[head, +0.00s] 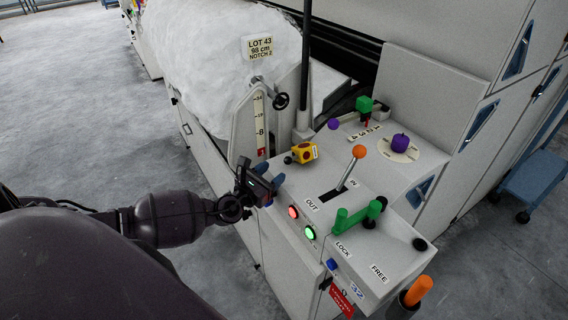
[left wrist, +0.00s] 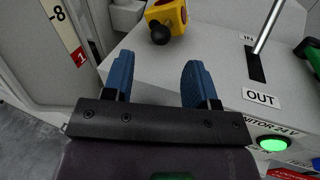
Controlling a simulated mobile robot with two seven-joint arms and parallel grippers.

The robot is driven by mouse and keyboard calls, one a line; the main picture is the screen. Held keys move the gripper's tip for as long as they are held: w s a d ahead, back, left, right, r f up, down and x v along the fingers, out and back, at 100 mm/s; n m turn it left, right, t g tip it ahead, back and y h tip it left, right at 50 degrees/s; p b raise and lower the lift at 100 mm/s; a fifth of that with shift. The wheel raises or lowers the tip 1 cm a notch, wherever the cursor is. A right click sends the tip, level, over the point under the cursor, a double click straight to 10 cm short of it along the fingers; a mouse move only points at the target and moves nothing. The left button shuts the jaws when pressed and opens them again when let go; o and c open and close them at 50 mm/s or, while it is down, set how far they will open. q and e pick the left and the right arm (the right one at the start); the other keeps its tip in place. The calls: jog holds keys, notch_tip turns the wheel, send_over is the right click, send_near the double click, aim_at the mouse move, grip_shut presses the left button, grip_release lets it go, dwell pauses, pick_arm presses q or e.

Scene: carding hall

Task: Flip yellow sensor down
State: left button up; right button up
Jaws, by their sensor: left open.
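The yellow sensor (head: 305,152) is a small box with a dark round face and a black knob at its lower left. It sits on the grey machine top near the numbered scale. In the left wrist view the yellow sensor (left wrist: 168,14) shows at the top edge, partly cut off, with its black ball knob below it. My left gripper (head: 266,180) is at the front left edge of the machine top, short of the sensor. In the left wrist view its two blue fingers (left wrist: 160,80) are apart with nothing between them. My right gripper is not in view.
An orange-knobbed lever (head: 358,152) stands in the IN/OUT slot right of the sensor. The scale plate (head: 248,128) with a crank stands behind left.

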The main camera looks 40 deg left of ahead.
aim_at(285, 162)
pick_arm(q)
jog(key=w, duration=0.5)
jog(key=shift+w+d, duration=0.25)
jog(key=shift+w, duration=0.1)
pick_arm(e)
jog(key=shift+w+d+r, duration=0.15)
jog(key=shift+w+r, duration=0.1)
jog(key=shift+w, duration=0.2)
pick_arm(q)
jog(key=shift+c, duration=0.4)
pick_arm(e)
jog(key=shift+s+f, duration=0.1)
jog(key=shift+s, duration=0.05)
pick_arm(q)
jog(key=c, duration=0.8)
jog(key=shift+c, duration=0.2)
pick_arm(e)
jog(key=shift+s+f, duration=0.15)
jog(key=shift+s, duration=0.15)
